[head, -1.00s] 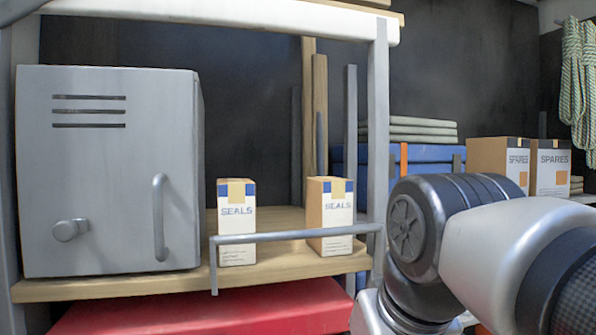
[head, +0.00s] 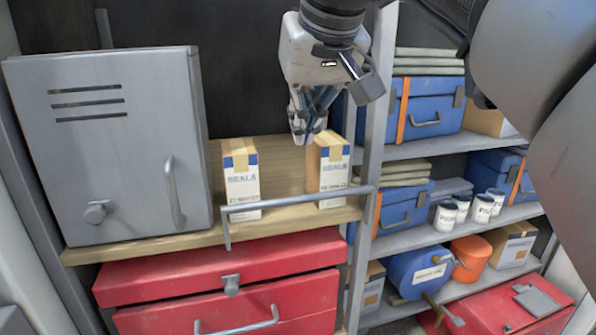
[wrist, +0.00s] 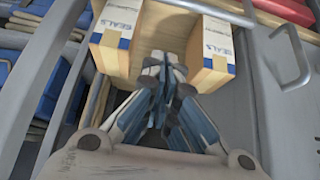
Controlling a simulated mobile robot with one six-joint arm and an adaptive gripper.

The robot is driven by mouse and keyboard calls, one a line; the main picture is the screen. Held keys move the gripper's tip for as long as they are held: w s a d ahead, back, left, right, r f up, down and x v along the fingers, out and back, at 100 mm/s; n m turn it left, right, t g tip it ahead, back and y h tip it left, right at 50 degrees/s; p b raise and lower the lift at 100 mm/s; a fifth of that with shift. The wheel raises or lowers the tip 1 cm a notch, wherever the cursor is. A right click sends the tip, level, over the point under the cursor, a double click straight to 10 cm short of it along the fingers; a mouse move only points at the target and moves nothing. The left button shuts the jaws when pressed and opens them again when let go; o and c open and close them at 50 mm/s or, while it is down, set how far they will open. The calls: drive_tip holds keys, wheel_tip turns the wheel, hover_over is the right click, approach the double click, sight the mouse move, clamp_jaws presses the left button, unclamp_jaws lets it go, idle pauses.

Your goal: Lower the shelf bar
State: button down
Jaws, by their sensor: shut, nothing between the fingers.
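The shelf bar (head: 298,199) is a thin grey rail across the front of the wooden shelf (head: 284,222), with a short leg hanging down at its left end. It crosses in front of two cardboard seals boxes, the left one (head: 240,179) and the right one (head: 329,168). My gripper (head: 303,138) is shut and empty, pointing down above the shelf near the right box. In the wrist view my gripper (wrist: 158,100) has its fingertips together between the two boxes.
A grey locker (head: 115,140) with a handle stands left on the shelf. A red toolbox (head: 225,270) sits below. A grey upright (head: 372,160) borders the shelf at right, beside shelves with blue cases (head: 430,108) and several cans.

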drive_tip(key=x, duration=1)
drive_tip(key=shift+w+a+f+b, duration=0.1)
drive_tip(key=shift+w+f+b, duration=0.1)
drive_tip(key=shift+b, duration=0.15)
drive_tip(key=s, duration=0.2)
drive_tip(key=s+d, duration=0.1)
drive_tip(key=s, duration=0.1)
drive_tip(key=shift+s+d+f, duration=0.1)
drive_tip(key=shift+s+f, duration=0.05)
drive_tip(key=shift+f, duration=0.05)
drive_tip(key=shift+w+f, duration=0.15)
drive_tip(key=shift+w, duration=0.15)
drive_tip(key=shift+s, duration=0.15)
drive_tip(key=shift+s, duration=0.1)
drive_tip(key=shift+t+b, duration=0.3)
drive_tip(key=shift+b, duration=0.5)
